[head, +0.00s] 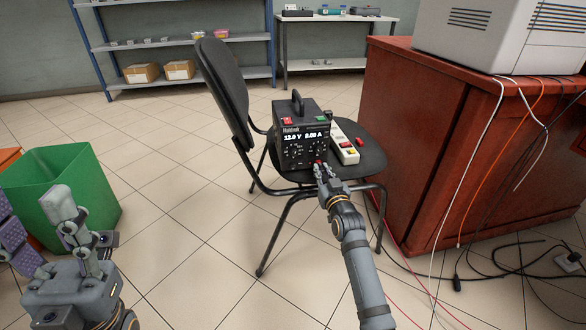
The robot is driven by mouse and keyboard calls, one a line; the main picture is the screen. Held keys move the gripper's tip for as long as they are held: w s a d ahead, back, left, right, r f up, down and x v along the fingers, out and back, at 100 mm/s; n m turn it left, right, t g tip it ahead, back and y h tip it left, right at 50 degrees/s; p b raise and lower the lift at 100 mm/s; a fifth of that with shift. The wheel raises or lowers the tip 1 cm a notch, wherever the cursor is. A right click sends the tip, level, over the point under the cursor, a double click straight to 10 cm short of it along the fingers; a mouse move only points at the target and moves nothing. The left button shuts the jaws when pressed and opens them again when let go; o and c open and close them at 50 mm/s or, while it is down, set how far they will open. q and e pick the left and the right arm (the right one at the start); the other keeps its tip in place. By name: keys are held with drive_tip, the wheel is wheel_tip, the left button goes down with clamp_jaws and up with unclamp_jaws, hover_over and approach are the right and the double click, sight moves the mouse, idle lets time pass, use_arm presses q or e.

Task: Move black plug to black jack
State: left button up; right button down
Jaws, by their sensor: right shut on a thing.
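A black power supply (301,140) with a lit display stands on the chair seat, its front facing me. My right gripper (321,167) is at the lower front of the supply, shut on a small plug. The fingers hide most of this plug, and I cannot tell its colour. A bit of red shows at the fingertips. The black jack is not clearly visible; the gripper covers that part of the panel. My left gripper (32,198) is open and empty at the lower left, its fingers wide apart, far from the supply.
A power strip (345,147) lies beside the supply on the black chair (371,154). A green bin (92,178) stands near my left gripper. A red-brown cabinet (418,140) is on the right, with loose cables hanging and lying on the floor.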

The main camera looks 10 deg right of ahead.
sight(323, 173)
drive_tip(key=shift+s, duration=0.1)
drive_tip(key=shift+s+p, duration=1.05)
drive_tip(key=shift+s, duration=0.3)
drive_tip(key=shift+s+d+p, duration=0.1)
drive_tip(key=shift+s+p, duration=0.65)
drive_tip(key=shift+s, duration=0.85)
